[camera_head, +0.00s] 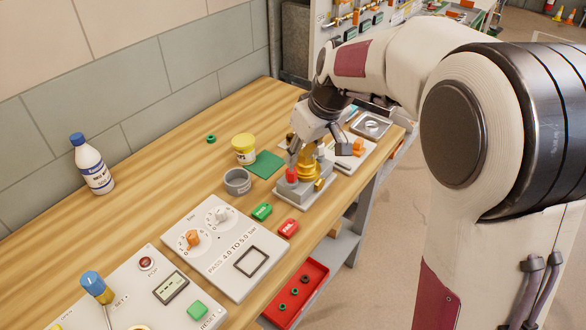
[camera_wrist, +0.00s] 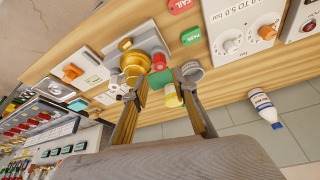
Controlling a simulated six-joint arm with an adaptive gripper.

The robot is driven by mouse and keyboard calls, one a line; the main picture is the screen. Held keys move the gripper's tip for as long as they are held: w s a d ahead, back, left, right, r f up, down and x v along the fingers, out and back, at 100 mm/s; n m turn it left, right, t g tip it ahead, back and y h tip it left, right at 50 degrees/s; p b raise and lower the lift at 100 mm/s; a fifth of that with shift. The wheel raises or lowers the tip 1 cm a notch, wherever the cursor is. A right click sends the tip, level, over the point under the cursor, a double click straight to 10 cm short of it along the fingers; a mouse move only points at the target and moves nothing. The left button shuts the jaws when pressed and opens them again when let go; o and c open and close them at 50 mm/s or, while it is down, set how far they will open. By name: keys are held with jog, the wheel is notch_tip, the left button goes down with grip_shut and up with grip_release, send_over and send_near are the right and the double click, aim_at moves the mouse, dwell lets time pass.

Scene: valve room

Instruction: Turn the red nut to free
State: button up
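The red nut (camera_head: 292,175) sits at the left side of a brass valve body (camera_head: 312,167) on a grey fixture plate (camera_head: 300,195) on the bench. In the wrist view the red nut (camera_wrist: 159,62) is beside the brass body (camera_wrist: 134,63), just beyond the gap between my fingertips. My gripper (camera_wrist: 161,81) is open, with its fingers spread apart and nothing between them. In the head view my gripper (camera_head: 318,142) hangs over the valve, and part of the valve is hidden behind it.
A grey cup (camera_head: 237,182), a yellow-lidded tub (camera_head: 243,150) and a green pad (camera_head: 265,164) lie left of the valve. Green and red tags (camera_head: 288,228) lie in front. A gauge panel (camera_head: 225,245) is nearer. The back-left bench is mostly clear around a white bottle (camera_head: 94,165).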

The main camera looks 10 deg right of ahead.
aim_at(293, 171)
jog(key=shift+f, duration=0.1)
jog(key=shift+x, duration=3.85)
jog(key=shift+c, duration=0.3)
grip_shut()
